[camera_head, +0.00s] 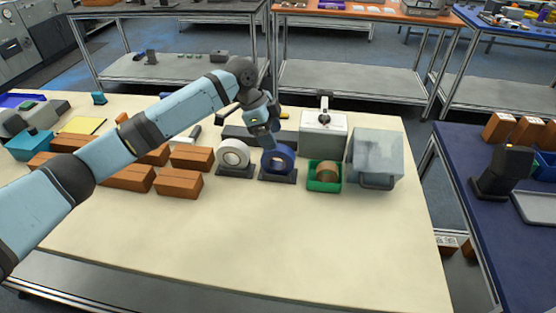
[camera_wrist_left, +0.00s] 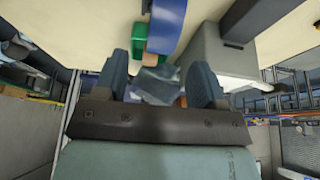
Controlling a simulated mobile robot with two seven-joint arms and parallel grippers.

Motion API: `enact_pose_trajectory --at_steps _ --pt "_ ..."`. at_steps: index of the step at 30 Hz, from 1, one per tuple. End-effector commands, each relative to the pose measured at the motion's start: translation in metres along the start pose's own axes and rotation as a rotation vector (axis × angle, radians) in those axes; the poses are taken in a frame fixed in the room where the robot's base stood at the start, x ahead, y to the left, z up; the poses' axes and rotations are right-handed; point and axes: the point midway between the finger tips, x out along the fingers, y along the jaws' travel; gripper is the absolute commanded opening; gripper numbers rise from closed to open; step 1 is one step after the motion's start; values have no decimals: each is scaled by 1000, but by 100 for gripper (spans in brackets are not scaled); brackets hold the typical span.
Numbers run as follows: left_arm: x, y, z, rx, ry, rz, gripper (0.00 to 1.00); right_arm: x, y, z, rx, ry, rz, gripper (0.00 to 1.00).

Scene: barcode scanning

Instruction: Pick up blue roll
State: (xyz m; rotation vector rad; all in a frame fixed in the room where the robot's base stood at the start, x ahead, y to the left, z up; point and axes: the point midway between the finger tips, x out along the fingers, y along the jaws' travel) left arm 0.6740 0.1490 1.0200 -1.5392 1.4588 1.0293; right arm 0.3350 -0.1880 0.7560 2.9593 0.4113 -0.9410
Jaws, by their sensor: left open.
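The blue roll (camera_head: 279,161) stands upright on a dark holder on the cream table in the head view. It also shows as a blue band at the top of the left wrist view (camera_wrist_left: 167,27). My left gripper (camera_head: 266,138) is above and slightly behind the roll, close to its upper edge; I cannot tell whether it touches. In the left wrist view its two fingers (camera_wrist_left: 159,78) are spread apart, with no roll between them. My right gripper is in neither view.
A white roll (camera_head: 233,157) stands left of the blue one. A green holder with a brown roll (camera_head: 326,172) and a grey box (camera_head: 377,157) stand right. Brown boxes (camera_head: 179,182) lie left. The table front (camera_head: 300,240) is clear.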

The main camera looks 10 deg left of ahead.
Motion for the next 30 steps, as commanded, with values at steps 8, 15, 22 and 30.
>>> enact_pose_trajectory --at_steps 8,15,22,30 --pt "20 0 1 -2 0 0 64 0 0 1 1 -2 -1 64" --pt "52 -1 0 -2 0 1 64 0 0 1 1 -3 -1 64" --pt "69 -1 1 -1 0 -1 64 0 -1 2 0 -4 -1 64" --pt "68 -1 1 -1 0 -1 29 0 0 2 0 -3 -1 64"
